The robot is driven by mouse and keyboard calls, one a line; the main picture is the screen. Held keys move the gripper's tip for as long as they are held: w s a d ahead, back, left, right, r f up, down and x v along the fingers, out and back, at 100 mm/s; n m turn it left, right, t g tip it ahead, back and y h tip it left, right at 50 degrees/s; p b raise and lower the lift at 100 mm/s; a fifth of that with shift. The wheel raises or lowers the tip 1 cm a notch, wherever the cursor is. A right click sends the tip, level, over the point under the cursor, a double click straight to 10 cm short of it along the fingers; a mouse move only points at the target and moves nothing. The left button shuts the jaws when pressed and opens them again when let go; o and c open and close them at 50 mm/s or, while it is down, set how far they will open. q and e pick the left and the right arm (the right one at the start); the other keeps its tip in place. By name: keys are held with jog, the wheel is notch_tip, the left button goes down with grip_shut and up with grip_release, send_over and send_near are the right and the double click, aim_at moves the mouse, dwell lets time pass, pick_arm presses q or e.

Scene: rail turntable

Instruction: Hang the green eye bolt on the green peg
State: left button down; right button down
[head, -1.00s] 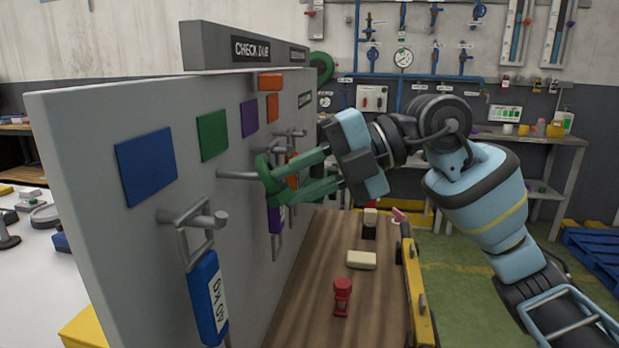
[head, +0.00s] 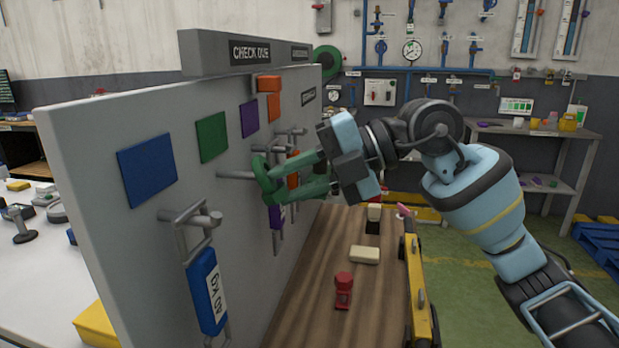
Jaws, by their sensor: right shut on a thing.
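The green eye bolt (head: 262,184) is at the fingertips of my right gripper (head: 282,177), which is shut on it. Fingers and bolt are of similar green, so their border is hard to tell. The green peg (head: 235,175) is a grey rod standing out from the board below a green square (head: 211,137). The peg's outer end meets the eye bolt's ring in the picture; I cannot tell whether it passes through the ring. My left gripper is not in view.
The grey board (head: 90,215) carries other pegs. A blue tag (head: 203,290) hangs at the near peg below a blue square (head: 147,168). Purple and orange items hang behind my gripper. A red part (head: 343,290) and a cream block (head: 364,255) lie on the wooden top (head: 310,315).

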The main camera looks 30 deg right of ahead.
jog(key=shift+w+a+f, duration=0.2)
jog(key=shift+w+f, duration=0.1)
jog(key=shift+f, duration=0.05)
jog(key=c, duration=1.3)
grip_release()
jog(key=shift+o, duration=0.8)
jog(key=shift+s+d+r, duration=0.1)
jog(key=shift+d, duration=0.2)
jog(key=shift+o, duration=0.3)
jog(key=v, duration=0.2)
jog(key=shift+d+r+b, duration=0.25)
jog(key=shift+r+b, duration=0.1)
jog(key=shift+b, duration=0.05)
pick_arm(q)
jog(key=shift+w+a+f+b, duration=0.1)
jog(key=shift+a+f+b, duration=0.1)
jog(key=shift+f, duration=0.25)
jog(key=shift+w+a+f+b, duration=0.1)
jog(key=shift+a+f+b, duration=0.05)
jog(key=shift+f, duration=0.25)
pick_arm(e)
jog(key=v, duration=0.5)
jog(key=shift+s, duration=0.35)
jog(key=shift+s, duration=0.1)
jog(key=shift+r, duration=0.1)
